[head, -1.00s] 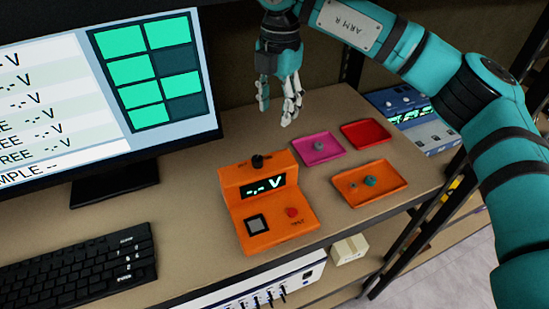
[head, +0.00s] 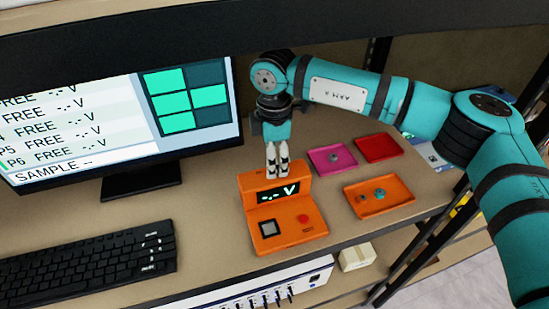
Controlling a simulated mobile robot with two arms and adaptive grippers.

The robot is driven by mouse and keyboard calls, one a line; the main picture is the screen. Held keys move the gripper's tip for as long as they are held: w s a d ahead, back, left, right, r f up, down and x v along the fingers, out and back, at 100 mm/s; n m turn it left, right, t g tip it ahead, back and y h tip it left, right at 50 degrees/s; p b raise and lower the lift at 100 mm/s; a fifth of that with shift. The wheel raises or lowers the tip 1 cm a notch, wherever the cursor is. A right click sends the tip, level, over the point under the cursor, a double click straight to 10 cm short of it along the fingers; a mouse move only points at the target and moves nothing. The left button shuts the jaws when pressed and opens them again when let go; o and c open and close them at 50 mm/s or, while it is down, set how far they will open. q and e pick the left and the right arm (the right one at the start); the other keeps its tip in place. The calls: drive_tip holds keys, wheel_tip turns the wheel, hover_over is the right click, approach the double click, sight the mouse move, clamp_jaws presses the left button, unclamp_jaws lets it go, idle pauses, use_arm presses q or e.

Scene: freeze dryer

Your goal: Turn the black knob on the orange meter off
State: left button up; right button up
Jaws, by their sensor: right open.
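The orange meter (head: 285,218) stands on the shelf near its front edge, its lit display reading "-.- V". A red button and a grey square are on its lower front panel. My right gripper (head: 277,173) points down at the top of the meter, its fingertips at the place of the black knob. The knob is hidden behind the fingers, so I cannot tell whether they touch it. The gripper is open. My left gripper is not in view.
A monitor (head: 110,185) and a black keyboard (head: 85,258) are at the left. Magenta (head: 318,167), red (head: 392,155) and orange (head: 401,204) trays lie right of the meter. A small box (head: 357,257) sits on the lower shelf.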

drive_tip(key=shift+f, duration=1.1)
clamp_jaws()
